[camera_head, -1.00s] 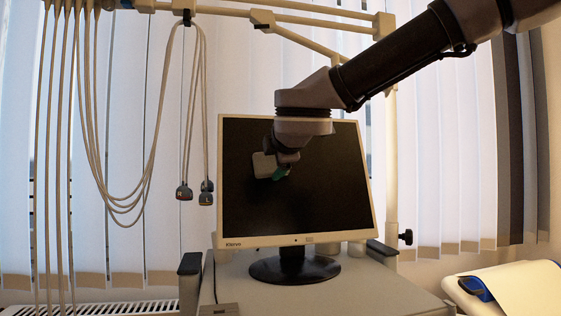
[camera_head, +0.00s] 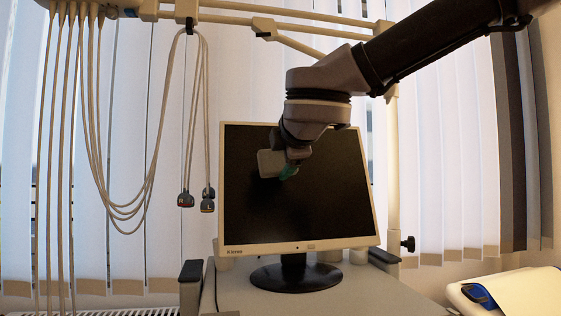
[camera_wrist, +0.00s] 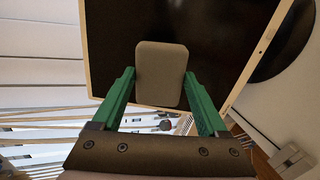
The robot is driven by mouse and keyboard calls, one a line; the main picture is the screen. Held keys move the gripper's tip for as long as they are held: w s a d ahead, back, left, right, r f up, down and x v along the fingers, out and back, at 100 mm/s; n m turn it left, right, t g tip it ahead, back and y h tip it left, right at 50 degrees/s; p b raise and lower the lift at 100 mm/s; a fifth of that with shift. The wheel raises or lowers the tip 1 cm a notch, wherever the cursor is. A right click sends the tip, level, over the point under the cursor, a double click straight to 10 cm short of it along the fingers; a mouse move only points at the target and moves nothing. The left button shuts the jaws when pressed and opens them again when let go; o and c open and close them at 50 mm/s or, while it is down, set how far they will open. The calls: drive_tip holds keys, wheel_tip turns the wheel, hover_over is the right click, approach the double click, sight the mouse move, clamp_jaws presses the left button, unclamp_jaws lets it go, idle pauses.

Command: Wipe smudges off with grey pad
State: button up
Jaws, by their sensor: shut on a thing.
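The grey pad (camera_wrist: 161,73) is held between the green fingers of my gripper (camera_wrist: 161,100) in the wrist view. In the head view the pad (camera_head: 270,163) is in front of the upper left part of the dark screen, with my gripper (camera_head: 289,170) at its right side. I cannot tell whether the pad touches the screen. The monitor (camera_head: 330,205) has a pale frame and stands upright on a round black base (camera_head: 296,277). I make out no smudges on the dark screen. My arm hides part of the monitor's top edge.
The monitor stands on a pale cart top (camera_head: 365,291) with dark handles. Cables (camera_head: 150,150) hang at the left, with two sensor ends (camera_head: 186,199) near the screen's left edge. A pale rail (camera_head: 265,27) crosses above. A blue item (camera_head: 480,296) lies at the lower right.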

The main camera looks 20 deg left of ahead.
drive_tip(key=shift+v, duration=1.5)
